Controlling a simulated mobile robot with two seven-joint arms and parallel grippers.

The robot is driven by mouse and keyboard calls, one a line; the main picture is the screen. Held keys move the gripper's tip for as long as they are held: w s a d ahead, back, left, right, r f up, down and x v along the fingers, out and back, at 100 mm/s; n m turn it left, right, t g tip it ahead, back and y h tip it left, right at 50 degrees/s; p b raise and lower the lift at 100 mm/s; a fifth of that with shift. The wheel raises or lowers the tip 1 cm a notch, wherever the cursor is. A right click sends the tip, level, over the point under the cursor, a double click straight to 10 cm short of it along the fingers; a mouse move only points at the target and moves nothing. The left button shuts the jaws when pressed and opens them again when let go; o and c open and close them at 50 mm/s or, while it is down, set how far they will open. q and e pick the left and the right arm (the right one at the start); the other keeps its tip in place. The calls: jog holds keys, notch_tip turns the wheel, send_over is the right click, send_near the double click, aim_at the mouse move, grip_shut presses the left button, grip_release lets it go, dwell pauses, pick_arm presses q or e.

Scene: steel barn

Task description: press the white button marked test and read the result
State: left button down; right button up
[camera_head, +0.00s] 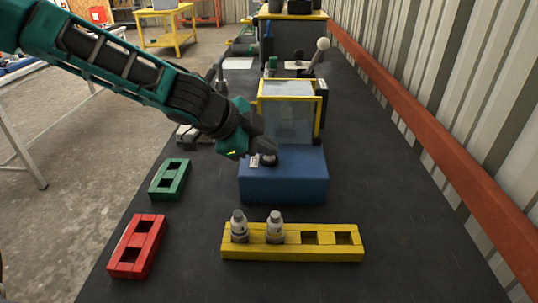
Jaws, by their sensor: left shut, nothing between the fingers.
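A blue test box (285,185) stands on the dark bench top. A clear guard with a yellow frame (290,98) stands at its back, and a metallic part shows dimly behind the panel. My left arm comes in from the upper left, and my left gripper (262,153) is shut and empty, tip down at the left part of the box's top. A small white label (254,162) shows beside the tip. The white button cannot be made out and may be hidden by the gripper; I cannot tell if they touch. No readable result shows. My right gripper is out of view.
A yellow rack (292,253) in front holds two metal fittings (239,226) (275,227) at its left; its two right slots are empty. Empty green (170,180) and red (137,246) trays lie left. A lever with a white knob (323,44) stands behind. The bench's right front is clear.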

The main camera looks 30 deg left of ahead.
aim_at(265, 159)
pick_arm(q)
jog(key=shift+r+p, duration=0.75)
jog(key=shift+p, duration=0.05)
notch_tip(265, 159, up, 5)
jog(key=p, duration=0.5)
jog(key=shift+r, duration=0.1)
dwell(0.6)
